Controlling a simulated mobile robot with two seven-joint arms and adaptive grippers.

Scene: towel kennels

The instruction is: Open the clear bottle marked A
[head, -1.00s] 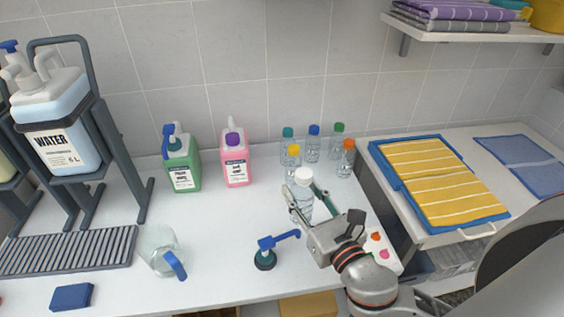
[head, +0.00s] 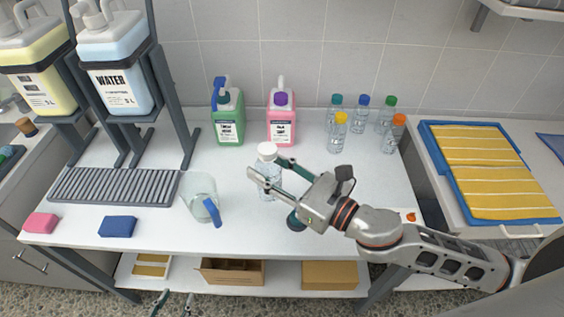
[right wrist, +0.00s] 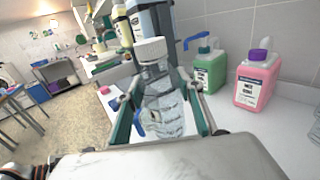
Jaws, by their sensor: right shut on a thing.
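A clear bottle with a white cap (head: 267,152) is upright between the fingers of my right gripper (head: 264,172), which is shut on its body below the cap. The right wrist view also shows the bottle (right wrist: 160,92) upright between both fingers, its ribbed clear body facing me. I cannot read a mark A on it, and I cannot tell whether its base touches the table. The cap is on. My left gripper (head: 174,303) shows only its fingertips at the bottom edge of the head view, apart and empty, low in front of the table.
A clear jug with a blue handle (head: 200,195) stands left of the bottle. Green (head: 229,122) and pink (head: 282,120) jugs and several colour-capped bottles (head: 338,132) stand behind. Blue (head: 117,227) and pink (head: 41,223) sponges lie front left.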

